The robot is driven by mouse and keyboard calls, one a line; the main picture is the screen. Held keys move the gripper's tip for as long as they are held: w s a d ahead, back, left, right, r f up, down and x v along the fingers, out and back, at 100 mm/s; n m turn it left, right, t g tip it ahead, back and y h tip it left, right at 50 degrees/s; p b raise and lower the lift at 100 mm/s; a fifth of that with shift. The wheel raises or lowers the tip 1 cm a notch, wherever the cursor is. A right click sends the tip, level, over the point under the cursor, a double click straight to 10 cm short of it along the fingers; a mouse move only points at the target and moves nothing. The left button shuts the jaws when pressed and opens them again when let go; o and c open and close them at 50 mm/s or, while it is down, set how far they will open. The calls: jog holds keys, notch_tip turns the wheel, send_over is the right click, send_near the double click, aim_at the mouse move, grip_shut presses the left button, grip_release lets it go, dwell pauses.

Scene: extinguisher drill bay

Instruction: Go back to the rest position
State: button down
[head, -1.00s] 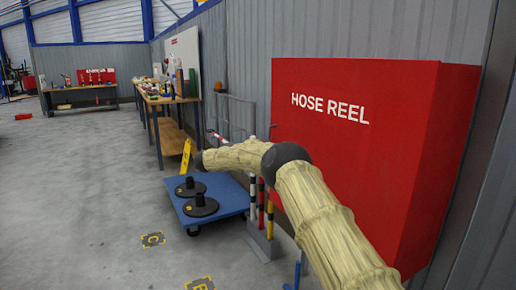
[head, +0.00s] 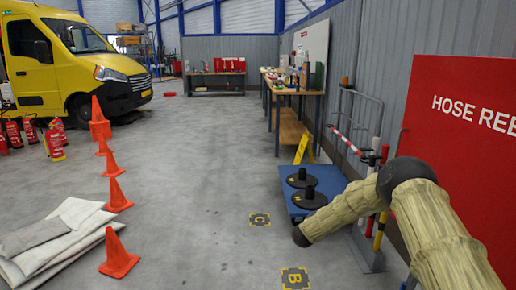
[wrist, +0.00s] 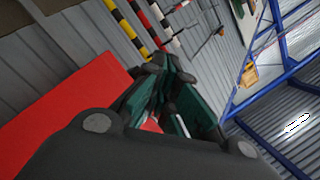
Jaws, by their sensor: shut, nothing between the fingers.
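My gripper (wrist: 165,90) shows in the wrist view with its dark green fingers together and nothing between them. In the head view my sleeved arm reaches in from the lower right, bends, and points down and left to a dark rounded end. The fingers do not show in the head view. The arm passes in front of the wall side, near the red hose reel box (head: 455,95) and the blue platform trolley (head: 330,182). I cannot tell from the head view how far the gripper is from either.
Orange cones (head: 118,255) stand in a line on the left, beside folded sheets (head: 60,235). Red extinguishers (head: 53,145) and a yellow van (head: 70,60) are further left. Striped posts (head: 381,230) stand near my arm. Open floor (head: 200,160) lies in the middle.

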jog(key=s+a+f+n+y, duration=0.45)
jog(key=s+f, duration=0.45)
jog(key=f, duration=0.3)
jog(key=s+a+f+n+g+y, duration=0.25)
jog(key=s+f, duration=0.35)
jog(key=s, duration=0.5)
jog(key=s+a+f+n+g+y, duration=0.1)
jog(key=s+f+n+g, duration=0.15)
jog(key=s+f, duration=0.6)
jog(key=s+a+f+n+g+y, duration=0.1)
jog(key=s+f+n, duration=0.25)
jog(key=s, duration=0.95)
jog(key=s+d+r+n+g+y, duration=0.15)
jog(key=s+g, duration=0.25)
jog(key=s, duration=1.2)
jog(key=s+r+n+g, duration=0.2)
jog(key=s+n+g, duration=0.1)
jog(key=s, duration=1.3)
notch_tip(320, 180, up, 13)
jog(key=p, duration=1.3)
jog(key=shift+w+d+f, duration=0.15)
jog(key=shift+w, duration=0.05)
